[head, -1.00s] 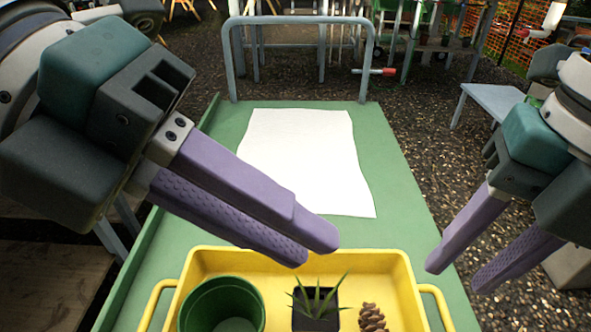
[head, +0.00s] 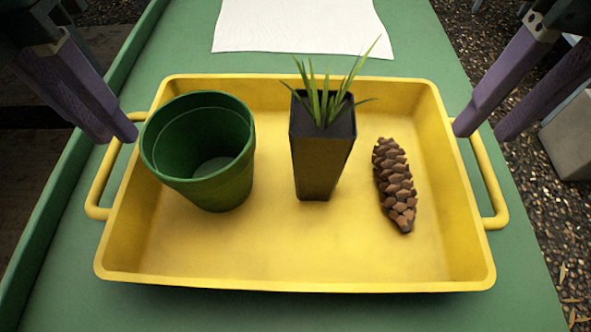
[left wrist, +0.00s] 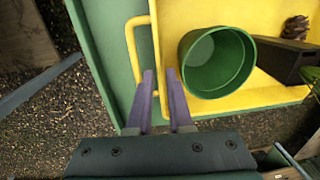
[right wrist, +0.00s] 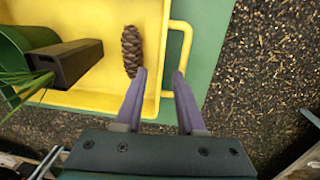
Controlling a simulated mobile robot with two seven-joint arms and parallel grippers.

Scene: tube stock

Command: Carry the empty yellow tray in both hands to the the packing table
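The yellow tray (head: 290,250) rests on a green-topped table and is not empty. It holds a green pot (head: 215,185), a square dark pot with a spiky plant (head: 320,155) and a pine cone (head: 395,185). My left gripper (head: 116,138) is open, fingers slightly apart, at the far end of the left handle (head: 98,190); it also shows in the left wrist view (left wrist: 161,75). My right gripper (head: 485,133) is open wider near the far end of the right handle (head: 490,185); it also shows in the right wrist view (right wrist: 160,75). Neither grips a handle.
A white sheet (head: 300,25) lies on the green table (head: 180,50) beyond the tray. The table has a raised left edge. Gravel ground (right wrist: 265,80) lies to the right, with a pale block (head: 570,140) beside the table. I cannot identify the packing table.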

